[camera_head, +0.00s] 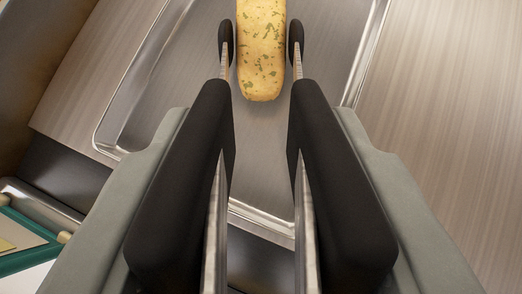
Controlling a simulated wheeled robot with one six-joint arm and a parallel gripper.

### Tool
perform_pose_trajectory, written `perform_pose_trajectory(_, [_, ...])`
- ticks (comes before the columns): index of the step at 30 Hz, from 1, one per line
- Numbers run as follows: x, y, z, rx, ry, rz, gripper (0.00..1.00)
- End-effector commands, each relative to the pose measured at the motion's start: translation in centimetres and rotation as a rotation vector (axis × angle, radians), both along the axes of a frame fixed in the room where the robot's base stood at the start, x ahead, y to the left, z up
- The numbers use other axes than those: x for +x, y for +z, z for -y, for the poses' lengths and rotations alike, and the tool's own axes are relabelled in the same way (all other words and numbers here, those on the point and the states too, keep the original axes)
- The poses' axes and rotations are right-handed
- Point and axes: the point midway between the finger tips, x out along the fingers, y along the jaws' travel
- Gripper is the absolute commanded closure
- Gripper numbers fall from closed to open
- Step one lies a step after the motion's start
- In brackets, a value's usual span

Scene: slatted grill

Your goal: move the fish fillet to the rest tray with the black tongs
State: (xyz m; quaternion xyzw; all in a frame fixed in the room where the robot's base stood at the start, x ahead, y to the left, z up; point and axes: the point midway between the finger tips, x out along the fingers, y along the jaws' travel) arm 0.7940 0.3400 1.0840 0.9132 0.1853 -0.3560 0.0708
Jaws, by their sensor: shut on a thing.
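The fish fillet (262,55) is a long yellow piece with green flecks, at the top centre, its far end cut off by the frame. The black tongs (190,170) run up the middle, with one arm on each side. My gripper (262,125), with grey-green fingers, is shut on the tongs from both sides. The tong tips flank the fillet closely; I cannot tell whether both press on it. Beneath the fillet is a shallow metal tray (165,95) with a raised shiny rim. I cannot tell whether the fillet rests on it or hangs above it.
Bare brushed-metal counter (445,120) lies to the right of the tray and is clear. At lower left is a teal-edged board (25,232) in a metal-rimmed recess. A dark gap separates it from the counter.

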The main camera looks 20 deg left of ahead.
Motion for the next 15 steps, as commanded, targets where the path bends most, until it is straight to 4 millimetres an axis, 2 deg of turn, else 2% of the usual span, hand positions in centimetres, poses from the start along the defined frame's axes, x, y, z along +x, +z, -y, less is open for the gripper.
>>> perform_pose_trajectory(15, [0.0,-1.5,0.0,0.0,0.0,0.001,1.0])
